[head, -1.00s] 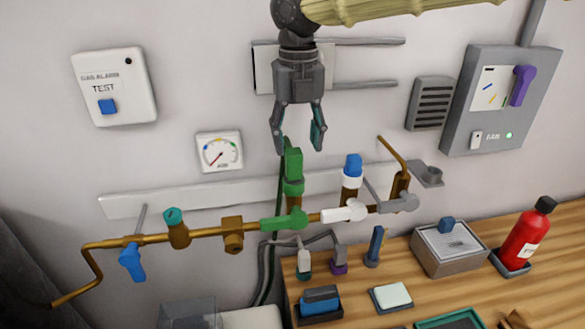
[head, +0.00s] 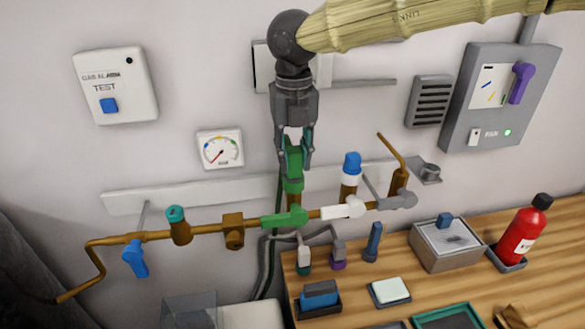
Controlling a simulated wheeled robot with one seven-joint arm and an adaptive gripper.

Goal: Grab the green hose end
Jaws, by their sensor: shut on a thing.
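The green hose end (head: 293,179) stands upright on a brass stub of the pipe, above the green valve handle (head: 285,218). My gripper (head: 294,162) has come down over it from above, with one finger on each side. The fingers are shut on the upper part of the green hose end and partly hide it. A dark green hose (head: 276,225) runs down behind the pipe on the left of it.
A blue-and-white capped stub (head: 351,166) and a white valve handle (head: 343,209) are close on the right. A gauge (head: 220,149) hangs on the wall to the left. A wooden bench (head: 380,262) with small tools and a red bottle (head: 523,235) lies below right.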

